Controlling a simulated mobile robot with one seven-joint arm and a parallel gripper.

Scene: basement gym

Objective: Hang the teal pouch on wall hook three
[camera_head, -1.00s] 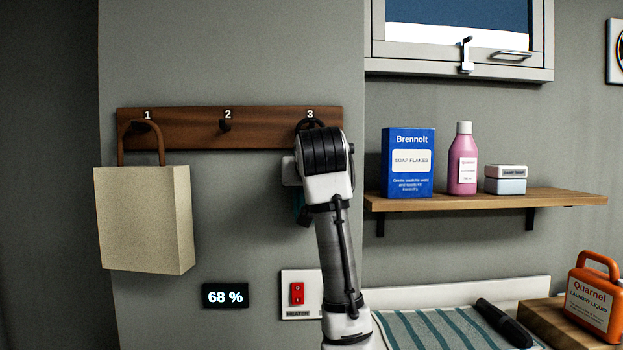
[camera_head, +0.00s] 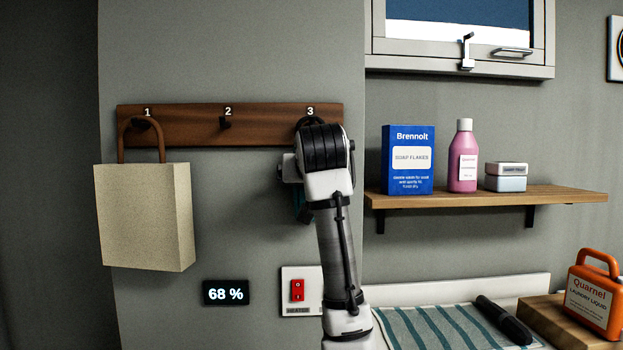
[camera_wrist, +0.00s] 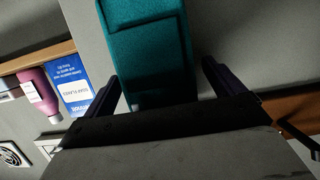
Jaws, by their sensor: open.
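The wooden hook rail (camera_head: 265,132) is on the wall, with hooks numbered one to three. A dark loop (camera_head: 310,121) shows at hook three, just above my wrist; my arm hides most of that hook. A small part of the teal pouch (camera_head: 303,209) shows below it, left of my arm. In the wrist view the teal pouch (camera_wrist: 150,45) lies between the two dark fingers of my gripper (camera_wrist: 162,72). The fingers are open, with gaps to the pouch on both sides. I cannot tell how the loop sits on the hook.
A beige bag (camera_head: 146,215) hangs on hook one; hook two (camera_head: 225,124) is bare. A red heater switch (camera_head: 297,290) and a display (camera_head: 226,293) are below. To the right, a shelf (camera_head: 480,197) holds a blue box (camera_head: 408,175), a pink bottle (camera_head: 463,165) and small boxes.

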